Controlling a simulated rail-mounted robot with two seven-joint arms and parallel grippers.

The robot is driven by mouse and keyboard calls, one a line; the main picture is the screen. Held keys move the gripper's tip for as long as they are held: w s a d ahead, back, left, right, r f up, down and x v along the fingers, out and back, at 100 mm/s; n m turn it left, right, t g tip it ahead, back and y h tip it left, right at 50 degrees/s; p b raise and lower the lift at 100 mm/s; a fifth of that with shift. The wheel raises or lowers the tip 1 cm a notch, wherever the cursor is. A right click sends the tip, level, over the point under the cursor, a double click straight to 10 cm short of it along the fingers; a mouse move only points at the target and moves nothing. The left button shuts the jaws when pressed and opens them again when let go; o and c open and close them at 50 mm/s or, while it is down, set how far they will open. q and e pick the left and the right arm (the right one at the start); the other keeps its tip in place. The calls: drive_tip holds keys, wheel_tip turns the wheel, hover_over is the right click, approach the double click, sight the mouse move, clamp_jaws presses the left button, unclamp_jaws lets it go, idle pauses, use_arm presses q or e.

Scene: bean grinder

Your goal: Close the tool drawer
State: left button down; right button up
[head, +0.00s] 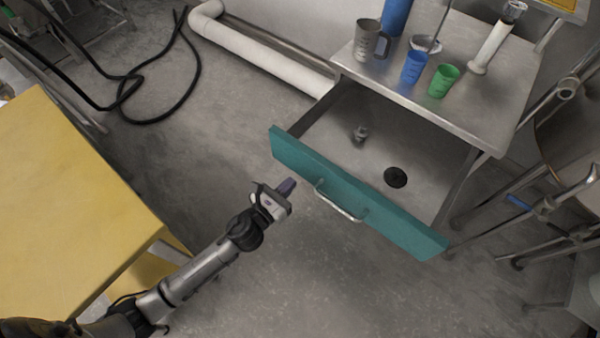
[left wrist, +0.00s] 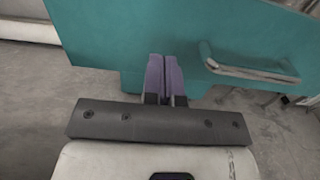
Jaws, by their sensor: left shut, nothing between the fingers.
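The tool drawer is pulled out from the metal cabinet, its teal front (head: 390,213) facing my left arm. Its silver handle (head: 340,203) sits mid-front. Inside lie a small metal part (head: 360,134) and a dark round piece (head: 395,177). My left gripper (head: 287,186) is shut and empty, near the left part of the drawer front. In the left wrist view, its purple fingers (left wrist: 166,78) appear over the teal front (left wrist: 130,40), left of the handle (left wrist: 250,66). I cannot tell whether they touch it. My right gripper is not in view.
The metal cabinet top (head: 460,105) holds a grey mug (head: 366,40), a blue cup (head: 413,67), a green cup (head: 443,80) and a white cylinder (head: 490,48). A yellow table (head: 70,210) stands at left. Metal legs crowd the right. Floor before the drawer is clear.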

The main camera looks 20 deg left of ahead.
sight(305, 167)
use_arm(q)
drive_tip(key=shift+b+x, duration=0.6)
drive_tip(key=shift+x, duration=1.85)
